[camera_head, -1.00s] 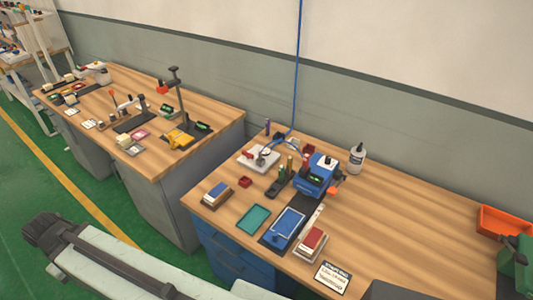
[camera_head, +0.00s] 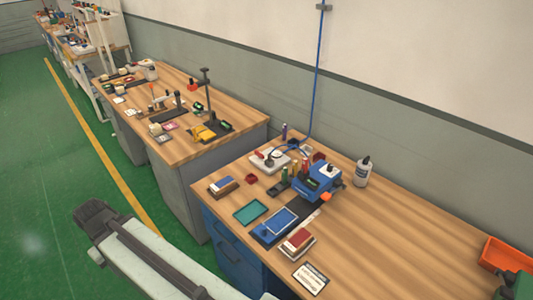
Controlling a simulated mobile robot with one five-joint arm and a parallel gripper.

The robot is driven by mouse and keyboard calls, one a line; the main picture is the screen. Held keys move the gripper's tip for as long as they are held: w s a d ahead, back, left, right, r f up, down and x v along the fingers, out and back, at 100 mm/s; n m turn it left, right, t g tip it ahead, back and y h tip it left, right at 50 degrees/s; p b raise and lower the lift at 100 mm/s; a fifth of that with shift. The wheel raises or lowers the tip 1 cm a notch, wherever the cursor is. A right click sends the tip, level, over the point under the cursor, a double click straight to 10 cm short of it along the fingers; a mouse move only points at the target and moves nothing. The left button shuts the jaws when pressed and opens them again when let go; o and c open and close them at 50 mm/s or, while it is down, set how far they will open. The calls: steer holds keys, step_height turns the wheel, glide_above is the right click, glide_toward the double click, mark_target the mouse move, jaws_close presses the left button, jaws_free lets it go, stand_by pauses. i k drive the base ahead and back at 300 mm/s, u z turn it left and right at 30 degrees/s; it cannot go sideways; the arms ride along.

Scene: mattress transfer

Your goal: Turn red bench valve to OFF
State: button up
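A small red handle (camera_head: 258,155) shows on a pale block (camera_head: 273,162) at the back left of the near workbench (camera_head: 390,240). It may be the red bench valve, but it is too small to be sure, and I cannot read an ON or OFF position. A blue hose (camera_head: 317,75) runs down the wall to the bench close behind this block. My pale arm with a dark joint crosses the lower left, apart from the bench. I cannot make out gripper fingers in this view.
A blue machine (camera_head: 320,182), a white bottle (camera_head: 362,171), a teal tray (camera_head: 250,211), a blue tray (camera_head: 281,221) and a white sign (camera_head: 311,278) stand on the near bench. An orange bin (camera_head: 506,255) is at the right. The green floor (camera_head: 40,180) at left is clear.

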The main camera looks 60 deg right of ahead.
mark_target(261, 155)
steer(key=u, duration=0.1)
steer(key=i, duration=0.95)
steer(key=z, duration=0.05)
